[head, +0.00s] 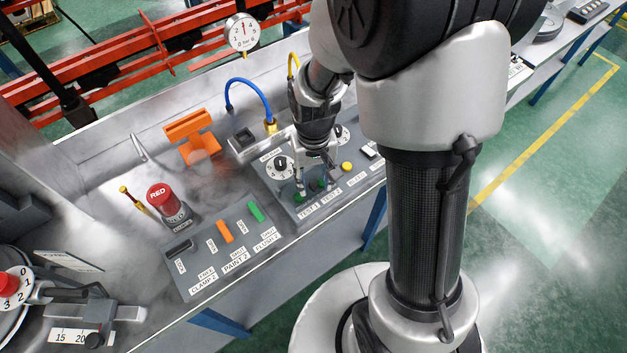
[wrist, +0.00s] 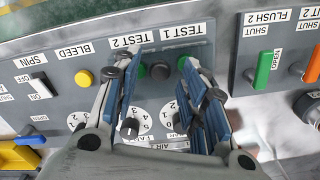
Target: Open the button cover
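The grey control panel (head: 275,190) carries TEST 1 and TEST 2 labels. Another green button (wrist: 141,71) is partly hidden by a finger. I cannot clearly make out a cover over these buttons. Contact with the panel cannot be told.
A yellow button (wrist: 83,77) and black dial knobs (wrist: 130,128) sit close by. An orange bracket (head: 190,135), a red knob (head: 158,194) and another panel with orange and green levers (head: 225,232) stand to the left in the head view.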

